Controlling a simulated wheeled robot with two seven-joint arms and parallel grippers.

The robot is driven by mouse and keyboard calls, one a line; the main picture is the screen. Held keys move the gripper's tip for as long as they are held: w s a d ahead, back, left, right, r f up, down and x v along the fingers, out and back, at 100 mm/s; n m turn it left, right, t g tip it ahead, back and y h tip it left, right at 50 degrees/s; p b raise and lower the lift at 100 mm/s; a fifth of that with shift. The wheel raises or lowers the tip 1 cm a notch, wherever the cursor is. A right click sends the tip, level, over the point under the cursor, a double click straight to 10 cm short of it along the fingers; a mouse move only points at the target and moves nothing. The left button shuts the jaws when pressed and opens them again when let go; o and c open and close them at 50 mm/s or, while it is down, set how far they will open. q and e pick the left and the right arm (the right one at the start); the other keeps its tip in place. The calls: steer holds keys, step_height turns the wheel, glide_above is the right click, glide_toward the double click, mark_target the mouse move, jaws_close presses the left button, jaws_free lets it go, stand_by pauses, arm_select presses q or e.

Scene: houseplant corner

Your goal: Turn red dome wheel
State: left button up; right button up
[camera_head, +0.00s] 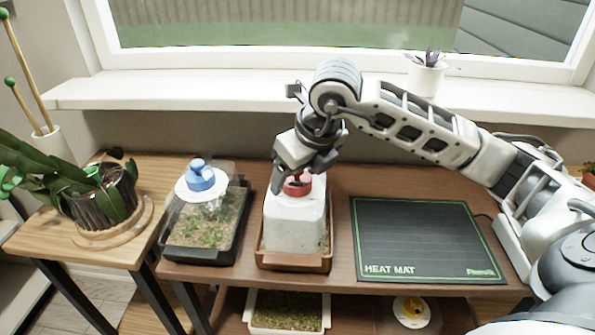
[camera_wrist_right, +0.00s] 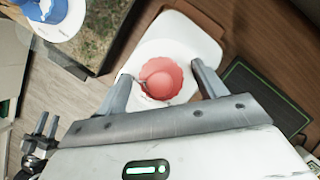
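The red dome wheel (camera_head: 297,186) sits on top of a clear, whitish dome (camera_head: 295,226), which stands in a brown tray (camera_head: 293,262). My right gripper (camera_head: 302,174) is above the dome with its fingers pointing down at the wheel. In the right wrist view the scalloped red wheel (camera_wrist_right: 161,79) lies between the two fingers of my right gripper (camera_wrist_right: 161,76). A gap shows on both sides, so the gripper is open around or just above the wheel; the exact height is hard to tell. My left gripper does not show in the head view.
A blue-wheeled dome (camera_head: 201,178) on a black tray (camera_head: 201,257) stands left of the red one. A flat heat mat (camera_head: 425,240) lies to the right. A potted plant (camera_head: 103,194) is at far left. A windowsill (camera_head: 230,92) runs behind.

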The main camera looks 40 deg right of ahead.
steer(key=shift+s+r, duration=0.1)
steer(key=shift+r, duration=0.25)
arm_select(q)
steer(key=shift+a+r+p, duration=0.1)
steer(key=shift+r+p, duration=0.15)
steer(key=shift+p, duration=0.75)
arm_select(e)
steer(key=v, duration=1.5)
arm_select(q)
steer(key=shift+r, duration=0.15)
arm_select(e)
steer(key=shift+s+d, duration=0.1)
